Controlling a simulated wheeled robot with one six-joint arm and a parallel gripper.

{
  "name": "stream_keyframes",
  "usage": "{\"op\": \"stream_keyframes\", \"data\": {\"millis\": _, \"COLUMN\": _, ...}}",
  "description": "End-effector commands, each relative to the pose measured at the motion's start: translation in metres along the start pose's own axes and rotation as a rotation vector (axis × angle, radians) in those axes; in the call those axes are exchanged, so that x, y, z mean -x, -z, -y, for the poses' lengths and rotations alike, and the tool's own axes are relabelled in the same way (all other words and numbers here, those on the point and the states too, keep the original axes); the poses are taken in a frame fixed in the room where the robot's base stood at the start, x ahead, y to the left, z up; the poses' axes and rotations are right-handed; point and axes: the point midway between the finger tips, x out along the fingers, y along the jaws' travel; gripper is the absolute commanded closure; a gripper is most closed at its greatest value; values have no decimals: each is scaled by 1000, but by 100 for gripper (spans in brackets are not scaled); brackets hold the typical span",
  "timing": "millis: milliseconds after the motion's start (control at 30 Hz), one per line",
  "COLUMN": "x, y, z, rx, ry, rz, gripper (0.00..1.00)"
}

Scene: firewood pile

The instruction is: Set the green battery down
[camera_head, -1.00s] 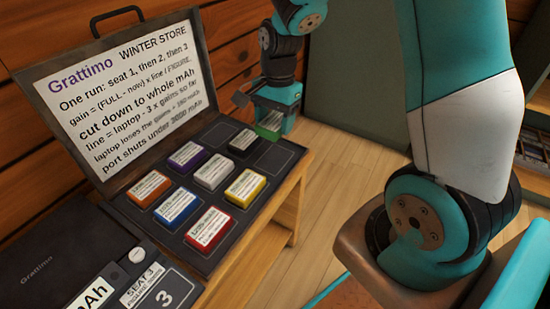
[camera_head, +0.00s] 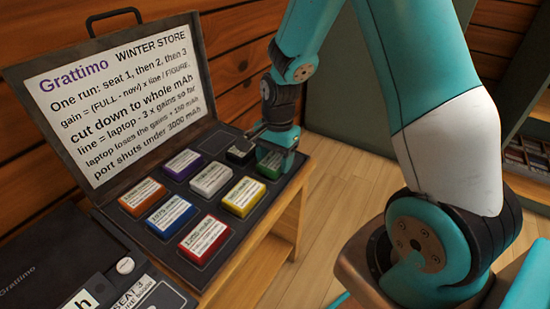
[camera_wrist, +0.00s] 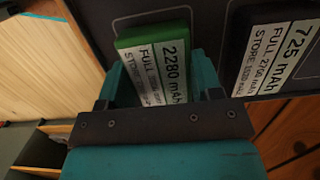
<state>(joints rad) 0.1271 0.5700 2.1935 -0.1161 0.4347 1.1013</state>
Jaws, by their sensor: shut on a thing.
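The green battery (camera_head: 270,165) is at the right end of the case's back row in the head view, mostly hidden behind my gripper (camera_head: 268,150). In the wrist view the green battery (camera_wrist: 155,62) lies between the two fingers of my gripper (camera_wrist: 160,85), its label reading 2280 mAh. My gripper is shut on it. The battery is at or just over its outlined slot in the dark tray (camera_head: 256,190); I cannot tell whether it touches the bottom. The black battery (camera_head: 240,152) lies in the neighbouring slot, and also shows in the wrist view (camera_wrist: 270,45), labelled 725 mAh.
White (camera_head: 211,178), purple (camera_head: 183,164), yellow (camera_head: 243,196), orange (camera_head: 142,196), blue (camera_head: 170,217) and red (camera_head: 205,240) batteries fill nearby slots. The open lid (camera_head: 110,90) with a text sheet stands behind. A dark Grattimo laptop (camera_head: 40,260) is at lower left. The floor right of the bench is clear.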

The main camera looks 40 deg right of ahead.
Motion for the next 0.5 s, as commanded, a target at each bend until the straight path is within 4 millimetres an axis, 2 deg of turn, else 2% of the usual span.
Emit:
{"op": "stream_keyframes", "data": {"millis": 33, "x": -2, "y": 0, "z": 0, "rx": 0, "ry": -1, "rz": 0, "gripper": 71}}
{"op": "stream_keyframes", "data": {"millis": 67, "x": -1, "y": 0, "z": 0, "rx": 0, "ry": 0, "rz": 0, "gripper": 34}}
{"op": "stream_keyframes", "data": {"millis": 133, "x": -1, "y": 0, "z": 0, "rx": 0, "ry": 0, "rz": 0, "gripper": 18}}
{"op": "stream_keyframes", "data": {"millis": 167, "x": -1, "y": 0, "z": 0, "rx": 0, "ry": 0, "rz": 0, "gripper": 15}}
{"op": "stream_keyframes", "data": {"millis": 400, "x": -1, "y": 0, "z": 0, "rx": 0, "ry": 0, "rz": 0, "gripper": 15}}
{"op": "stream_keyframes", "data": {"millis": 500, "x": 6, "y": 0, "z": 0, "rx": 0, "ry": 1, "rz": 0, "gripper": 15}}
